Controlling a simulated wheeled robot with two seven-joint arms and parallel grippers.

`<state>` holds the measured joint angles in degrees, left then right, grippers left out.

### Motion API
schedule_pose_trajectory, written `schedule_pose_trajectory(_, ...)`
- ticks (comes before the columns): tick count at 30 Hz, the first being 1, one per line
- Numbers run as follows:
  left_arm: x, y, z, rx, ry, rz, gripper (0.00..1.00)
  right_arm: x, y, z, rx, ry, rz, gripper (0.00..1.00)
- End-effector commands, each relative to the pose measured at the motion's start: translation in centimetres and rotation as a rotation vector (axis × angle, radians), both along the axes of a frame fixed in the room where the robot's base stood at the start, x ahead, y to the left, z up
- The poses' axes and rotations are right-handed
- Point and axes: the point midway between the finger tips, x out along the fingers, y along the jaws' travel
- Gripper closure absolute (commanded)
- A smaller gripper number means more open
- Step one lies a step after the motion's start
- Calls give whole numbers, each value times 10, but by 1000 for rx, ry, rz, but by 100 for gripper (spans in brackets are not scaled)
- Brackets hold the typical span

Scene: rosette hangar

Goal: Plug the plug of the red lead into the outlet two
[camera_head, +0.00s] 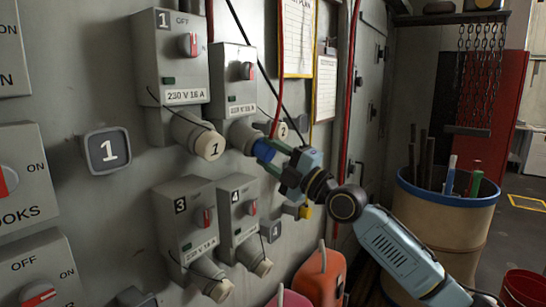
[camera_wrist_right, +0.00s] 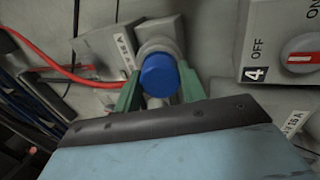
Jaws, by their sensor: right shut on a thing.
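Outlet two (camera_head: 233,85) is a grey wall box with a red-and-grey switch, right of outlet one. A round cap marked 2 (camera_head: 283,131) sits beside its socket. My right gripper (camera_head: 262,152) is shut on a blue plug (camera_head: 243,137), which is in line with outlet two's socket and touches or enters its mouth. How deep it sits cannot be told. The plug (camera_wrist_right: 160,76) also shows between the green fingers in the right wrist view, with a grey ring behind it. The red lead (camera_wrist_right: 48,66) runs in from the left there. My left gripper is out of view.
Outlet one (camera_head: 170,60), with a closed cap, is close on the left. Outlet three (camera_head: 187,220) and outlet four (camera_head: 238,210) are below. Orange and pink containers (camera_head: 322,275) stand low in front. A drum (camera_head: 450,215) holding rods stands at right.

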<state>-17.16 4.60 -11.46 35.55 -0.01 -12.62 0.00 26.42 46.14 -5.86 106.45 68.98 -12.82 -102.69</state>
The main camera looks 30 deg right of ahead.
Motion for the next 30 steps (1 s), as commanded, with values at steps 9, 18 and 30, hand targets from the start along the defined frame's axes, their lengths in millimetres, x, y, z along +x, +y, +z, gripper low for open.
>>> schedule_pose_trajectory(9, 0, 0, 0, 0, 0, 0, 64, 2, 1, 1, 0, -1, 0, 34)
schedule_pose_trajectory(18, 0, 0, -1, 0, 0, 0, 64, 0, 0, -1, -1, 1, 0, 34)
schedule_pose_trajectory(30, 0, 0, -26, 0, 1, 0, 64, -48, -18, -24, -7, 3, 0, 34)
